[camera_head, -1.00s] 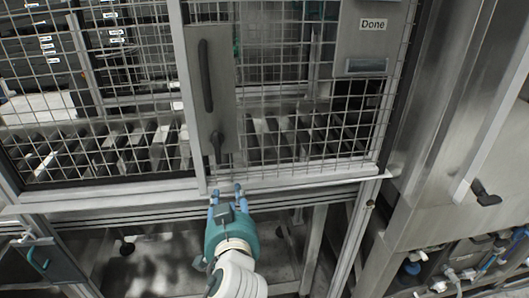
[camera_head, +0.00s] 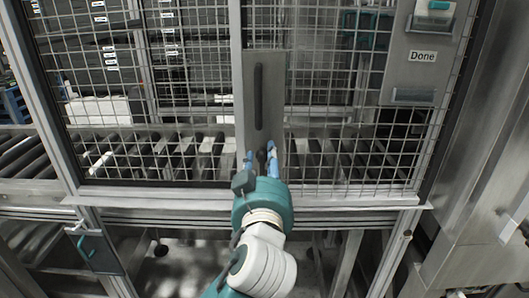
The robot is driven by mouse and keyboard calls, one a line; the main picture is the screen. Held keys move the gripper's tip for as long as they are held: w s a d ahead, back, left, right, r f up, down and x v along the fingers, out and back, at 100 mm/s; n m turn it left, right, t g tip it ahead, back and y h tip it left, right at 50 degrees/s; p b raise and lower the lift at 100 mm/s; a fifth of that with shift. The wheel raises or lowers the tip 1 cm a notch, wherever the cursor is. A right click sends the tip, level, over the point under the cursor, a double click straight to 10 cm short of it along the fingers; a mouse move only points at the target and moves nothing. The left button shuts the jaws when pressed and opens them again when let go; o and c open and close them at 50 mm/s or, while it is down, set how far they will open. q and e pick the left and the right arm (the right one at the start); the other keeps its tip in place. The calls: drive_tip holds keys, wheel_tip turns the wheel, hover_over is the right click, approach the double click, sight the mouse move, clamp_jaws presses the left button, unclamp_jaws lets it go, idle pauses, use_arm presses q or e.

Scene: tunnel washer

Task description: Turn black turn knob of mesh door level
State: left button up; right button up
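The mesh door (camera_head: 200,115) fills the middle of the head view. A grey metal plate (camera_head: 278,75) on it carries a long black upright handle (camera_head: 258,97). Below the handle, the black turn knob (camera_head: 262,157) is small and partly hidden by my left gripper. My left gripper (camera_head: 261,158) has blue fingertips spread apart, one on each side of the knob in the picture. I cannot tell whether the fingers touch it. The knob's exact angle is hard to see. My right gripper is out of view.
A panel marked "Done" (camera_head: 420,60) with holders is to the right of the plate. Rollers (camera_head: 180,155) lie behind the mesh. A metal ledge (camera_head: 340,200) runs under the door. A steel cabinet (camera_head: 490,150) stands at the right.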

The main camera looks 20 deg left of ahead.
use_arm(q)
drive_tip(key=shift+x, duration=0.9)
